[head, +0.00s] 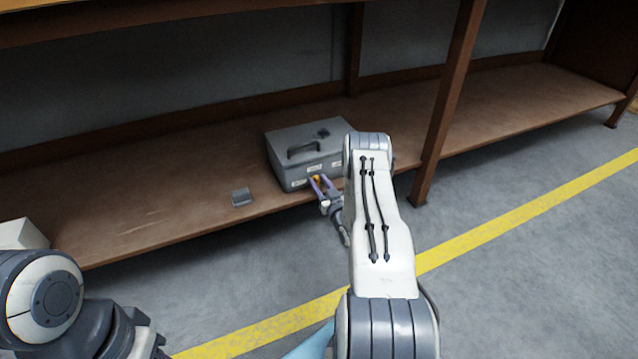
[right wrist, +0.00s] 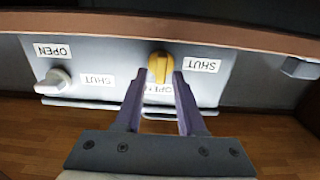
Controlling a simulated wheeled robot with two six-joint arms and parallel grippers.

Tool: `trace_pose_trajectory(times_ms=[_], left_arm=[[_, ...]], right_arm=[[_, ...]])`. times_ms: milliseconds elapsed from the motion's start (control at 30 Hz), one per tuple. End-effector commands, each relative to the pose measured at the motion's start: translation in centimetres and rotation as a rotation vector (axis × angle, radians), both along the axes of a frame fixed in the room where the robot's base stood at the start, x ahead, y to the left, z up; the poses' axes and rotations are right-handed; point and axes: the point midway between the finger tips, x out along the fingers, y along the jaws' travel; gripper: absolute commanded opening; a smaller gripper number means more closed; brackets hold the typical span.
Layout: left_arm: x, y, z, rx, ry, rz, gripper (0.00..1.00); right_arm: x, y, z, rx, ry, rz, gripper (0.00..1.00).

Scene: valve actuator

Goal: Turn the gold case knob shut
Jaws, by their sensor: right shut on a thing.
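A grey case (head: 300,150) with a dark handle on its lid sits on the lower wooden shelf. Its gold knob (right wrist: 160,66) is on the front face, between a SHUT label (right wrist: 201,65) and a partly covered OPEN label (right wrist: 160,89). My right gripper (head: 317,181) is at the case front, its purple fingers on both sides of the gold knob and shut on it. It also shows in the right wrist view (right wrist: 161,76). The wrist view appears upside down.
A grey-white knob (right wrist: 53,82) with its own OPEN and SHUT labels is on the same case face. A small grey block (head: 241,197) lies on the shelf (head: 150,205) left of the case. A brown post (head: 447,110) stands right of my right arm.

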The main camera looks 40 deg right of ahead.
Motion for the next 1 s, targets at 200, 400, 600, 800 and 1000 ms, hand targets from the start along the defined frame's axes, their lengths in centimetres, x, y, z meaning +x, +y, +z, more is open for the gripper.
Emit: trace_pose_trajectory(times_ms=[200,400,600,800,1000], left_arm=[[0.0,0.0,0.6,0.0,0.0,0.0,0.45],[0.0,0.0,1.4,0.0,0.0,0.0,0.45],[0.0,0.0,2.3,0.0,0.0,0.0,0.45],[0.0,0.0,3.0,0.0,0.0,0.0,0.45],[0.0,0.0,3.5,0.0,0.0,0.0,0.45]], right_arm=[[-0.1,0.0,0.0,0.072,-0.015,0.001,0.0],[-0.2,-0.2,0.0,0.213,-0.048,0.0,0.0],[-0.2,-0.5,-0.1,0.395,-0.091,-0.001,0.0],[-0.3,-0.7,-0.3,0.579,-0.135,-0.002,0.0],[-0.4,-0.8,-0.5,0.765,-0.178,-0.001,0.0]])
